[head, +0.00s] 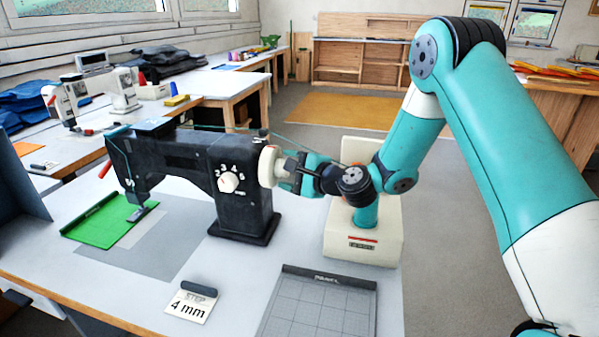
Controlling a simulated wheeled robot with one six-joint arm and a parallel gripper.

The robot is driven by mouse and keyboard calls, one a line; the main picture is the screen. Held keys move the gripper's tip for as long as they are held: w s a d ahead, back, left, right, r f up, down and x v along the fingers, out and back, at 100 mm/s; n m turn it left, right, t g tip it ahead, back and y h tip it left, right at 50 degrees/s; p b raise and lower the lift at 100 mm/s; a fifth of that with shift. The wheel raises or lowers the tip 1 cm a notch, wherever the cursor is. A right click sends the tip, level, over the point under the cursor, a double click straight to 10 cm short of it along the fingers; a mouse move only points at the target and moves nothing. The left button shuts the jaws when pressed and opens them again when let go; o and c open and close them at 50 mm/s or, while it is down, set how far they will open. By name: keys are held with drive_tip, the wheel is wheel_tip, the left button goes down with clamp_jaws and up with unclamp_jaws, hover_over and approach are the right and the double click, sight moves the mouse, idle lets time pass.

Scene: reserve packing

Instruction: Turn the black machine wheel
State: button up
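The black sewing machine (190,165) stands on the near table, its needle end to the left. Its cream wheel (267,166) is at the right end, and a white numbered dial (228,182) is on its front. My gripper (287,169), teal with dark parts, is at the wheel's right side, close to it or touching it. The fingertips are small and partly hidden, so I cannot tell whether they are closed on the wheel. A green piece (103,222) with a dark edge lies beneath the needle end.
A card reading "4 mm" (191,304) and a grey gridded mat (322,305) lie at the table's front. A cream box-shaped unit (362,240) stands right of the machine, beneath my arm. More sewing machines and dark cloth are on the tables behind left.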

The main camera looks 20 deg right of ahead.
drive_tip(key=b+v, duration=1.2)
drive_tip(key=v, duration=0.5)
drive_tip(key=shift+s, duration=0.2)
drive_tip(key=shift+d, duration=0.1)
